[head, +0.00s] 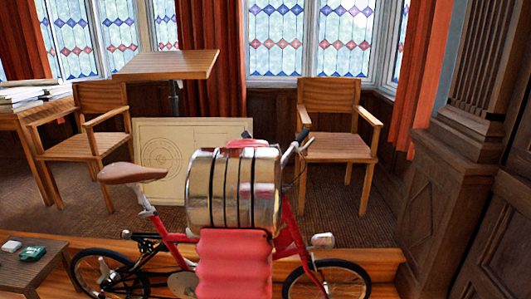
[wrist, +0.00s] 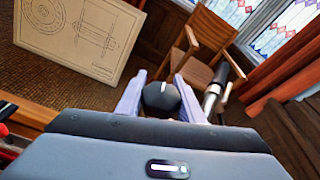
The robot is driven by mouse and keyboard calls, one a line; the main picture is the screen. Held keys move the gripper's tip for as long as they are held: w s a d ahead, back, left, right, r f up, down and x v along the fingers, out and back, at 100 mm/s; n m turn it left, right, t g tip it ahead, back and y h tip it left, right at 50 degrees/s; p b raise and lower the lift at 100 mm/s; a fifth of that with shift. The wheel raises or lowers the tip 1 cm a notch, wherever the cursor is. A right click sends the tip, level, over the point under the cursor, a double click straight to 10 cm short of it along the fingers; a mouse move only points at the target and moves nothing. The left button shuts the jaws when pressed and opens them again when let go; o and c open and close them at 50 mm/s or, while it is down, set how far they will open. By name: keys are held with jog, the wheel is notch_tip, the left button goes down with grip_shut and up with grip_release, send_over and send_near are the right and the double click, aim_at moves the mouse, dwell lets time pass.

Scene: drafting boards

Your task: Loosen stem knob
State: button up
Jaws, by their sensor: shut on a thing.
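The stem knob (wrist: 160,101) is a round black knob with a short white mark on top. It sits between the two pale lavender fingers of my gripper (wrist: 160,80) in the wrist view, and the gripper is shut on it. The red bicycle (head: 288,240) stands side-on in the head view, its brown saddle (head: 132,172) at left and its handlebar (head: 297,147) at right. In the head view my own arm covers the middle of the bicycle, and the knob and fingers are hidden behind it.
A drawing board (head: 165,180) leans behind the bicycle; it also shows in the wrist view (wrist: 75,40). Wooden chairs (head: 335,105) stand behind. A small low table (head: 30,266) is at lower left. In the wrist view, a silver and black handlebar end (wrist: 214,95) is close right of the fingers.

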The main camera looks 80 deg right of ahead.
jog(key=shift+w+r, duration=0.1)
jog(key=shift+w, duration=0.1)
dwell(0.4)
jog(key=o, duration=0.8)
jog(key=shift+o, duration=1.3)
jog(key=shift+s+a, duration=0.1)
jog(key=v, duration=1.3)
jog(key=shift+a, duration=0.25)
jog(key=shift+r, duration=0.1)
